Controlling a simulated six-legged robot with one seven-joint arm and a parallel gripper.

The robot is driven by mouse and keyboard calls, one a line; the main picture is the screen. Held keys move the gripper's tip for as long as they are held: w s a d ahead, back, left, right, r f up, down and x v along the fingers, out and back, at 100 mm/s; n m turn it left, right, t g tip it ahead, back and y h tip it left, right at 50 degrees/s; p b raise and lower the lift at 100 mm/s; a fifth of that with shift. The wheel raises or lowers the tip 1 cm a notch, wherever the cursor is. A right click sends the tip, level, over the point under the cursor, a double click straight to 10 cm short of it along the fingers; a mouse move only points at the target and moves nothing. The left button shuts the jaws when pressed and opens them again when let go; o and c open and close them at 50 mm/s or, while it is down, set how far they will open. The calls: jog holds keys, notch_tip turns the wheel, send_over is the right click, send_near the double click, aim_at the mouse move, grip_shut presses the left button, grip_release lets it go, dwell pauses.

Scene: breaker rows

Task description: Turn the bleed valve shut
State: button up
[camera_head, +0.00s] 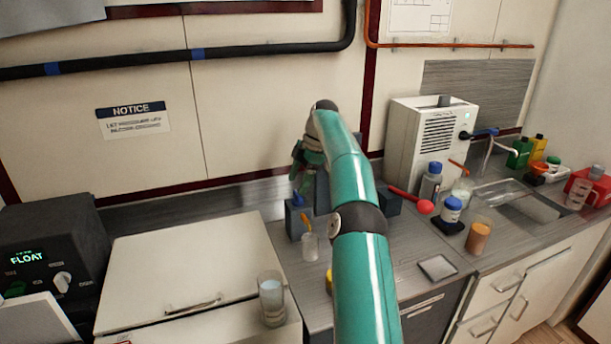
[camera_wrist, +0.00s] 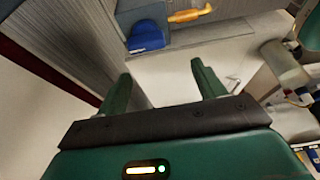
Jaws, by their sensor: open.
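No visible label tells which handle is the bleed valve. In the head view a blue knob (camera_head: 298,199) sits on a small grey block (camera_head: 294,221) on the counter, with an orange handle (camera_head: 307,222) beside it. A red-knobbed lever (camera_head: 425,207) sticks out to the right of my arm. My gripper (camera_head: 301,169) is above the grey block, partly hidden by my arm. In the wrist view my gripper (camera_wrist: 160,72) is open and empty. A blue knob (camera_wrist: 145,36) and an orange handle (camera_wrist: 188,15) lie beyond the fingertips, apart from them.
A glass (camera_head: 272,298) stands on the white lid (camera_head: 190,262). A clear cup (camera_head: 310,247) is near the grey block. A white vented machine (camera_head: 428,142), bottles and a brown jar (camera_head: 478,237) crowd the right side. A dark pipe (camera_head: 120,65) runs along the wall.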

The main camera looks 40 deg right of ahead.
jog(key=s+a+r, duration=0.5)
jog(key=s+r, duration=0.3)
jog(key=s, duration=0.3)
jog(key=shift+s+a+r, duration=0.15)
jog(key=shift+s+a, duration=0.05)
jog(key=shift+a, duration=0.05)
dwell(0.5)
